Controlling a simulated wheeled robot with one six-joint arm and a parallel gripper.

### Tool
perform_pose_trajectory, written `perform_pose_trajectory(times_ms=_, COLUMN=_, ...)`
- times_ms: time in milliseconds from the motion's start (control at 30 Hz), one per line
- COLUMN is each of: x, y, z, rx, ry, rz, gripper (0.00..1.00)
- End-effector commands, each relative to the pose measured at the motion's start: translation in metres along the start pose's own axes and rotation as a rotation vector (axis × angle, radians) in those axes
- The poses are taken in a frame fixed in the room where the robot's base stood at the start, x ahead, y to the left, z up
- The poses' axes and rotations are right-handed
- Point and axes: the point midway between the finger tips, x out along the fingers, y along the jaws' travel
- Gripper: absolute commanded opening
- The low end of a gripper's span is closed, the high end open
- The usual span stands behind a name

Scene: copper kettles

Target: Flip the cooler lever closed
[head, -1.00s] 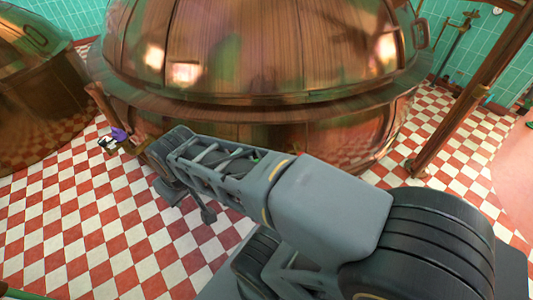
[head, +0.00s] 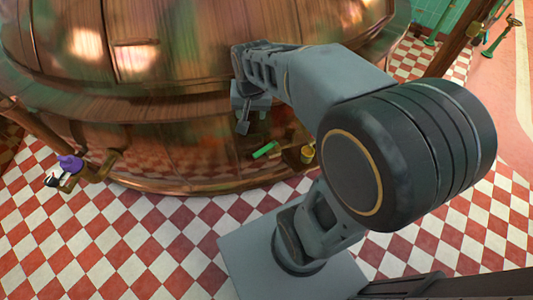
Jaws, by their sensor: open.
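A small green lever (head: 265,150) sticks out low on the front of the copper kettle, beside a brass fitting (head: 307,154). A purple-topped fitting (head: 70,163) sits on a pipe at the kettle's lower left. No label shows which of these is the cooler lever. My gripper (head: 243,127) hangs in front of the kettle's side, with its fingers pointing down. In the picture it is just above and left of the green lever, apart from it. It is open, with nothing seen between its fingers.
The large copper kettle (head: 185,135) fills the upper picture, with a wide rim around it. A brown post (head: 462,42) and green pipework (head: 500,38) stand at the upper right. The red and white checked floor (head: 130,235) is clear at the lower left.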

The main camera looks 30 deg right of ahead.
Motion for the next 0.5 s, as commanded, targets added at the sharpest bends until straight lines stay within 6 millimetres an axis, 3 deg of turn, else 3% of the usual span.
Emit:
perform_pose_trajectory(times_ms=33, x=0.055, y=0.005, z=-0.013, rx=0.104, ry=-0.027, rz=0.019, gripper=0.53)
perform_pose_trajectory(times_ms=200, x=0.159, y=0.021, z=-0.061, rx=0.451, ry=-0.083, rz=0.073, gripper=0.53)
perform_pose_trajectory(times_ms=300, x=0.215, y=0.032, z=-0.081, rx=0.622, ry=-0.107, rz=0.104, gripper=0.53)
perform_pose_trajectory(times_ms=400, x=0.258, y=0.042, z=-0.095, rx=0.754, ry=-0.122, rz=0.129, gripper=0.53)
perform_pose_trajectory(times_ms=500, x=0.286, y=0.048, z=-0.103, rx=0.840, ry=-0.132, rz=0.147, gripper=0.53)
